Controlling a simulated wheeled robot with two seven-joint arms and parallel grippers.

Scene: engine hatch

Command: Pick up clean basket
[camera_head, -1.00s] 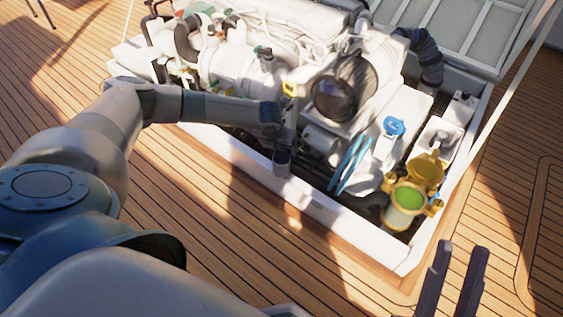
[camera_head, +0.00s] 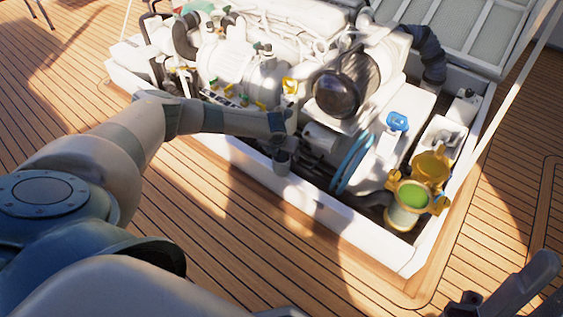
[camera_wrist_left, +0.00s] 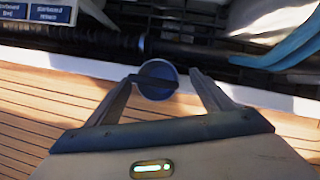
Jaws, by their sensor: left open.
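A small grey-blue round basket (camera_head: 282,162) stands at the near edge of the hatch. In the left wrist view the basket (camera_wrist_left: 158,88) is a dark round shape with a bar across its top. My left gripper (camera_wrist_left: 161,77) is open, with one finger on each side of the basket; I cannot tell whether they touch it. In the head view my left gripper (camera_head: 283,145) is just above the basket and partly hidden by its own wrist. My right gripper (camera_head: 530,290) shows at the lower right, empty, its fingers apart and cut by the frame.
A white engine (camera_head: 240,70) fills the hatch behind the basket. A gold strainer (camera_head: 408,205) with green inside stands open at the hatch's right. Blue hoses (camera_head: 350,165) lie between. The white hatch rim (camera_head: 330,225) borders clear wooden deck (camera_head: 250,240).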

